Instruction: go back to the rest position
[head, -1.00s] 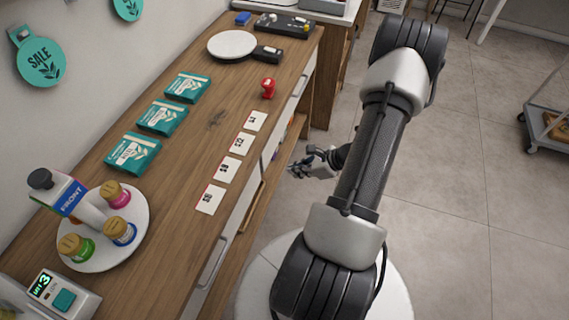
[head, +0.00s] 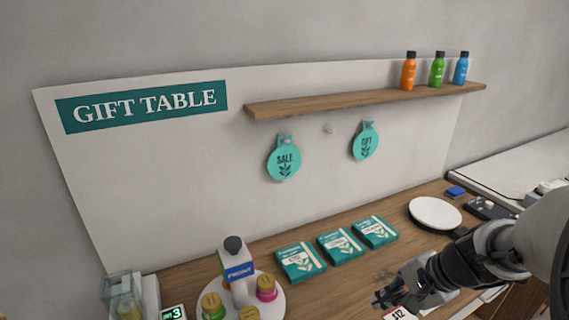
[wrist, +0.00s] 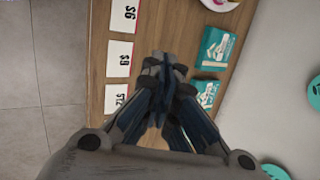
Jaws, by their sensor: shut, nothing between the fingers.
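My gripper (head: 388,298) is at the lower right of the head view, in front of the boxes as seen there. Its dark fingers are shut and empty. In the wrist view my gripper (wrist: 165,62) points along the wooden counter (wrist: 150,20), between the price cards and the teal boxes. I cannot tell its exact height, but nothing appears to touch it. My fingers hide part of one teal box (wrist: 208,92) in that view.
Teal boxes (head: 301,262) stand in a row on the counter, with a round turntable (head: 270,300) of jars to their left. A white plate (head: 435,213) lies at the right. A shelf (head: 350,101) with bottles and two hanging tags (head: 284,160) are on the wall behind. Price cards (wrist: 118,58) lie along the edge.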

